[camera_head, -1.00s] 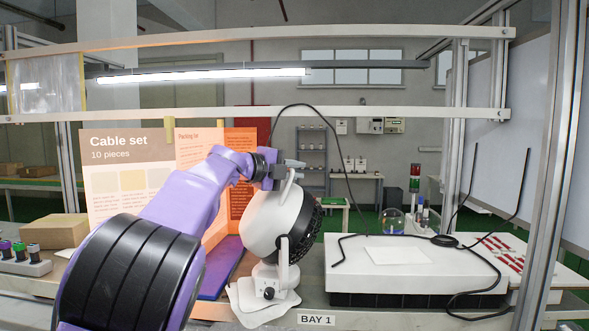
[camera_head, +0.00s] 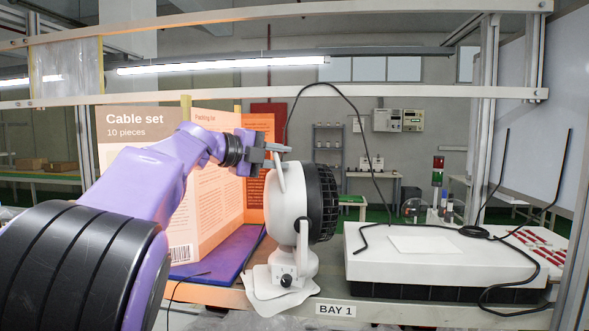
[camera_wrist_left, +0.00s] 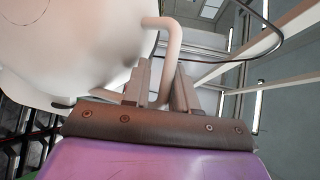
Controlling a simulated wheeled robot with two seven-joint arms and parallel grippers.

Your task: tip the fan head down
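The fan has a white rounded head (camera_head: 287,195) with a black grille (camera_head: 322,203) that faces right, about level. Its head sits in a white bracket on a stand with a dark knob (camera_head: 287,281). A thin white handle (camera_head: 280,172) rises from the top of the head. My left gripper (camera_head: 277,150) is at the handle, above the head. The head (camera_wrist_left: 75,45) fills the upper left there. My right gripper is not in view.
A white box (camera_head: 450,265) with a black cable stands on the bench to the right. A Cable set board (camera_head: 137,130) and open leaflets (camera_head: 215,200) stand behind my left arm. A purple mat (camera_head: 222,255) lies left of the fan. A frame rail (camera_head: 400,92) crosses above.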

